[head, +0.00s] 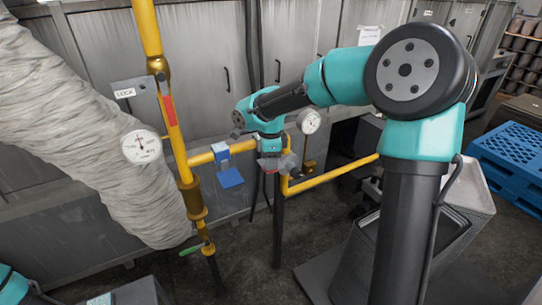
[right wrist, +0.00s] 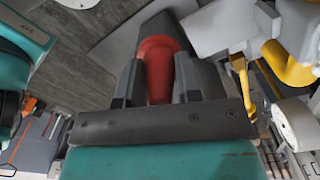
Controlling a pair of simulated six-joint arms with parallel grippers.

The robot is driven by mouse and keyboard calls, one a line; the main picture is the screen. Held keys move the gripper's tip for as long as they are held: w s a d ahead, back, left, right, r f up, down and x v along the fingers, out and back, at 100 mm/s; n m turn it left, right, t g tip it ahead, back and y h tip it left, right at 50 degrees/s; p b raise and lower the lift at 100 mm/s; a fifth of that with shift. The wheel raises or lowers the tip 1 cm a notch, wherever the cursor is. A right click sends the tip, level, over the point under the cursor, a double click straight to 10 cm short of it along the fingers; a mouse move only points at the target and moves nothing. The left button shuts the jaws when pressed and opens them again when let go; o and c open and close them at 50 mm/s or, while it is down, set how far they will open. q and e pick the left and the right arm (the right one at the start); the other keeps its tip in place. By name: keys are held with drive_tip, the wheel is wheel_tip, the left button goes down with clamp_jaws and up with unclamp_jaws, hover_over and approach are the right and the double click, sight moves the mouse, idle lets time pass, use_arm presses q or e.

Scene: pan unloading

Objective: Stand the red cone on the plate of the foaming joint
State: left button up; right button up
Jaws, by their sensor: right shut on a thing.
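My right gripper (head: 271,166) is at the yellow pipe, right of a blue plate (head: 231,178). The plate sits below a blue-and-white block (head: 220,152) on the pipe; I cannot tell for sure that it is the foaming joint's plate. In the right wrist view, the right gripper (right wrist: 158,72) is shut on the red cone (right wrist: 158,58), with a finger on each side of it. In the head view only a small bit of red shows at the gripper. The cone is apart from the blue plate. My left gripper is out of view.
Yellow pipes with two dial gauges (head: 141,147) (head: 309,121) stand close around the right gripper. A green handle (head: 191,249) is low on the left pipe. A thick wrapped duct (head: 85,130) fills the left. Blue pallets (head: 510,160) lie at the right.

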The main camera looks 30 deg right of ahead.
drive_tip(key=w+d, duration=0.1)
drive_tip(key=w, duration=0.1)
drive_tip(key=w+d, duration=0.1)
drive_tip(key=w, duration=0.1)
drive_tip(key=w+d, duration=0.2)
drive_tip(key=shift+w+f, duration=0.3)
drive_tip(key=shift+f, duration=0.05)
drive_tip(key=shift+f, duration=1.75)
drive_tip(key=shift+f, duration=0.15)
drive_tip(key=o, duration=0.9)
drive_tip(key=shift+o, duration=0.2)
wheel_tip(320, 180, up, 12)
